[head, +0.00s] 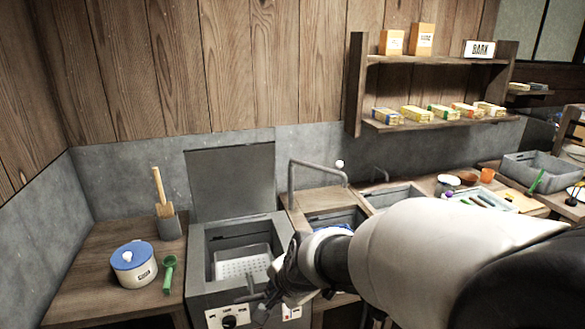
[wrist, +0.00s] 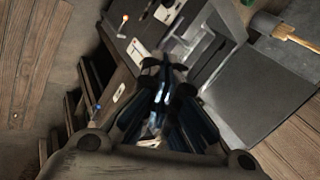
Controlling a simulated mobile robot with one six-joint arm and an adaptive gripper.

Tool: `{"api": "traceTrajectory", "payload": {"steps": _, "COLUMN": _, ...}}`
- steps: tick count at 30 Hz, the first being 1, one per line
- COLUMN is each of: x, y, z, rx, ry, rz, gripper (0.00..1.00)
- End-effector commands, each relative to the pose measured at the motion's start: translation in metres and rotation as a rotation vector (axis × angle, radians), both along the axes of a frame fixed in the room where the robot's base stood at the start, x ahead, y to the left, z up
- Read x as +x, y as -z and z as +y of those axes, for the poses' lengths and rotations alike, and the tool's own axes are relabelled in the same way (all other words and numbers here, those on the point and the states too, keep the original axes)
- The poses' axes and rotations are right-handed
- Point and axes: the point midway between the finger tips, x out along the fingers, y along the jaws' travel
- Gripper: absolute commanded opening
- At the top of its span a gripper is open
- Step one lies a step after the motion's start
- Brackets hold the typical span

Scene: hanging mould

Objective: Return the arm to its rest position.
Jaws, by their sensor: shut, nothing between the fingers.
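My arm reaches in from the right in the head view. My gripper (head: 268,300) hangs in front of the grey melter box (head: 240,223), near its front right edge. In the wrist view my gripper (wrist: 163,68) is shut and empty, its fingertips together above the floor and the box front. The arm hides part of the counter behind it.
The box has its lid (head: 232,180) raised and a perforated tray (head: 243,262) inside. A shelf (head: 440,122) hangs on the back wall.

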Motion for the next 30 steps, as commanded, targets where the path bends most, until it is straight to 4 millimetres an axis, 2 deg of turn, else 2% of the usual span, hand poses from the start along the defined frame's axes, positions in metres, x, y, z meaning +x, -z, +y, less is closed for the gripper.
{"api": "traceTrajectory", "payload": {"steps": 1, "x": -0.016, "y": -0.02, "z": -0.018, "rx": -0.043, "ry": -0.06, "rz": -0.024, "gripper": 0.0}}
{"api": "traceTrajectory", "payload": {"steps": 3, "x": -0.042, "y": -0.038, "z": -0.041, "rx": -0.117, "ry": -0.157, "rz": -0.041, "gripper": 0.0}}
{"api": "traceTrajectory", "payload": {"steps": 7, "x": -0.095, "y": -0.063, "z": -0.083, "rx": -0.266, "ry": -0.335, "rz": -0.066, "gripper": 0.0}}
{"api": "traceTrajectory", "payload": {"steps": 12, "x": -0.167, "y": -0.075, "z": -0.131, "rx": -0.457, "ry": -0.539, "rz": -0.066, "gripper": 0.0}}
{"api": "traceTrajectory", "payload": {"steps": 16, "x": -0.209, "y": -0.075, "z": -0.156, "rx": -0.566, "ry": -0.651, "rz": -0.048, "gripper": 0.0}}
{"api": "traceTrajectory", "payload": {"steps": 18, "x": -0.224, "y": -0.073, "z": -0.164, "rx": -0.604, "ry": -0.691, "rz": -0.035, "gripper": 0.0}}
{"api": "traceTrajectory", "payload": {"steps": 21, "x": -0.236, "y": -0.072, "z": -0.171, "rx": -0.636, "ry": -0.726, "rz": -0.026, "gripper": 0.0}}
{"api": "traceTrajectory", "payload": {"steps": 30, "x": -0.24, "y": -0.071, "z": -0.173, "rx": -0.644, "ry": -0.739, "rz": -0.021, "gripper": 0.0}}
